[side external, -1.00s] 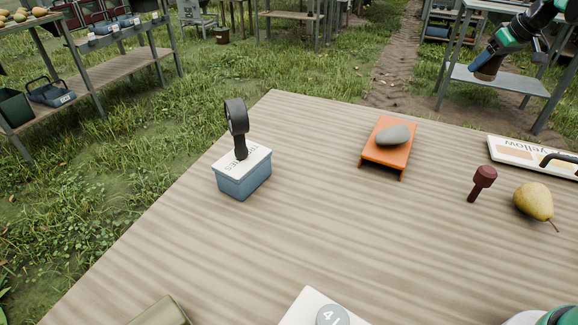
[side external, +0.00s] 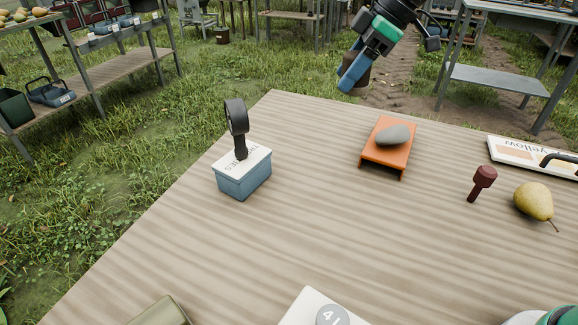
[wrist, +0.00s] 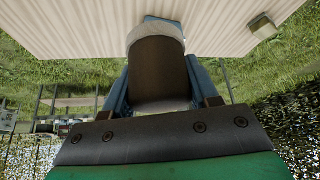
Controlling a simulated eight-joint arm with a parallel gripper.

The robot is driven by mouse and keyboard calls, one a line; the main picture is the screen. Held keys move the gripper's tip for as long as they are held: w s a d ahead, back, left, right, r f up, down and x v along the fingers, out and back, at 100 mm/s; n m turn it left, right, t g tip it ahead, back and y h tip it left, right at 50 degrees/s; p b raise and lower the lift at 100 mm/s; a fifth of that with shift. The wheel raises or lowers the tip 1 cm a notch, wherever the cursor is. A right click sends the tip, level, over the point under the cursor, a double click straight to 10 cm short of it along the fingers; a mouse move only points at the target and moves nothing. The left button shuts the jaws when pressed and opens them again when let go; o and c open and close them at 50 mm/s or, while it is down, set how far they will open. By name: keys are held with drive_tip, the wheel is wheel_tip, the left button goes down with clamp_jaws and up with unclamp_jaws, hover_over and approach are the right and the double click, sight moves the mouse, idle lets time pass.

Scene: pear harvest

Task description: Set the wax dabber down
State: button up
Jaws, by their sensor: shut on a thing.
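The wax dabber, a dark brown rounded piece with a pale grey rim, is between the blue fingers in the wrist view (wrist: 158,72). My gripper (side external: 356,74) is shut on it, in the air beyond the table's far edge. In the side view only a brown part of the dabber shows behind the blue fingers. The table (side external: 300,235) has a striped wooden top.
On the table are a blue box (side external: 243,180) with a black looped handle, an orange stand (side external: 385,157) bearing a grey stone (side external: 393,135), a dark red mallet-like tool (side external: 483,180), a pear (side external: 534,201) and a lettered board (side external: 520,152). The middle is clear.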

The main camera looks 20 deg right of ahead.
drive_tip(key=s+a+f+n+g+y, duration=0.1)
drive_tip(key=s+a+n+g, duration=0.3)
drive_tip(key=s+a, duration=0.65)
drive_tip(key=n+t, duration=0.1)
hover_over(297, 257)
drive_tip(key=d, duration=0.2)
wheel_tip(297, 257, down, 16)
drive_tip(key=shift+f, duration=2.15)
drive_tip(key=shift+f, duration=0.1)
drive_tip(key=o, duration=1.2)
drive_tip(key=shift+o, duration=0.2)
